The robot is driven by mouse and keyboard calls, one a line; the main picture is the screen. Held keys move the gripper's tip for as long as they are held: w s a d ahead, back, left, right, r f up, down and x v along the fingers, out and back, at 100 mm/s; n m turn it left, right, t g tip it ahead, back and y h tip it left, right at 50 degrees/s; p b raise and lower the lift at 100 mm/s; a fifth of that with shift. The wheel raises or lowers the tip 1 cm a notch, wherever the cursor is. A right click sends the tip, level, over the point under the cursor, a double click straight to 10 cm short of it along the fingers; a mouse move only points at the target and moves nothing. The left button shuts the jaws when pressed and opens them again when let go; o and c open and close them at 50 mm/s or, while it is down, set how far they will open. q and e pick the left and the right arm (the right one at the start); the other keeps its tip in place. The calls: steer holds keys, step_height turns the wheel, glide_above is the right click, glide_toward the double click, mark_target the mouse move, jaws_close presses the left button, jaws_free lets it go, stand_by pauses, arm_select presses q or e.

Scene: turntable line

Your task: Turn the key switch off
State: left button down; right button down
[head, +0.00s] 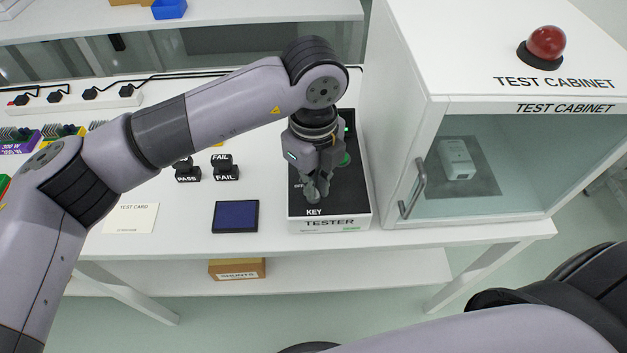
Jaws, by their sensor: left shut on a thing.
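The tester (345,215) is a white box with a black top panel, standing at the front of the white bench. The word KEY is printed near the front edge of its top. My left gripper (316,195) points down over the panel just behind that label. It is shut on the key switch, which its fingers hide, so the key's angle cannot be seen. A green button (345,159) shows partly behind the gripper. My right gripper is out of view.
The test cabinet (430,160) with a glass door, a handle and a red beacon (546,46) stands close on the right. A dark blue pad (235,216), PASS and FAIL stamps (224,169) and a test card (130,218) lie left of the tester.

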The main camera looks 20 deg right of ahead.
arm_select(q)
steer(key=c, duration=1.8)
jaws_free()
step_height(320, 180, up, 12)
steer(key=shift+r, duration=0.1)
